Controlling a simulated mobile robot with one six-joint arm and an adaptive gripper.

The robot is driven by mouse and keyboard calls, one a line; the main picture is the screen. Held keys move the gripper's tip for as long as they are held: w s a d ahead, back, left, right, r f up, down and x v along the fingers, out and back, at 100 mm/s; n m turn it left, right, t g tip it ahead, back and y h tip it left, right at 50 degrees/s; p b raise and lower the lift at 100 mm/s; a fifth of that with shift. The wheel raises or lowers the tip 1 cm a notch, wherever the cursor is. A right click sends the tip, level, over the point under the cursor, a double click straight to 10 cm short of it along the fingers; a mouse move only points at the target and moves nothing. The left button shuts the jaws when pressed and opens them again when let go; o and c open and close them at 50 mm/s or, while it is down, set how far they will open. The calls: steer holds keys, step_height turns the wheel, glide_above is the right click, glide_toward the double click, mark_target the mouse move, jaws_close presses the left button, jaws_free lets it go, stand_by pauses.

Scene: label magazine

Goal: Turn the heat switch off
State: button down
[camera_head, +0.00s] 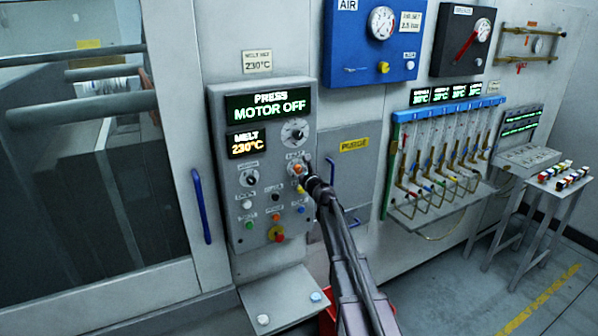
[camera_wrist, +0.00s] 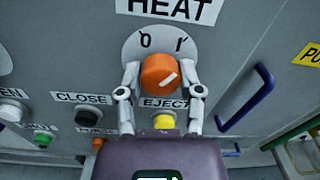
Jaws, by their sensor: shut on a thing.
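The heat switch is an orange knob (camera_wrist: 159,72) under the HEAT label (camera_wrist: 172,9) in the wrist view. Its round plate is marked 0 at upper left and I at upper right. The white line on the knob slants up to the right, toward the I side. My gripper (camera_wrist: 159,78) has one finger on each side of the knob and is shut on it. In the head view my gripper (camera_head: 305,180) reaches the right part of the control panel (camera_head: 221,170) and partly hides the switch.
Below the knob are a yellow EJECT button (camera_wrist: 164,121) and a black button. A blue handle (camera_wrist: 246,100) stands to the right. In the head view, the press display (camera_head: 268,106) reads MOTOR OFF and the melt display (camera_head: 249,143) reads 230°C.

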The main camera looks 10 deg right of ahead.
steer(key=shift+w+n, duration=0.1)
steer(key=shift+n, duration=0.3)
steer(key=n, duration=1.3)
steer(key=shift+n, duration=0.3)
steer(key=shift+y, duration=0.3)
steer(key=shift+c, duration=1.3)
jaws_free()
steer(key=v, duration=0.7)
steer(key=shift+s, duration=0.25)
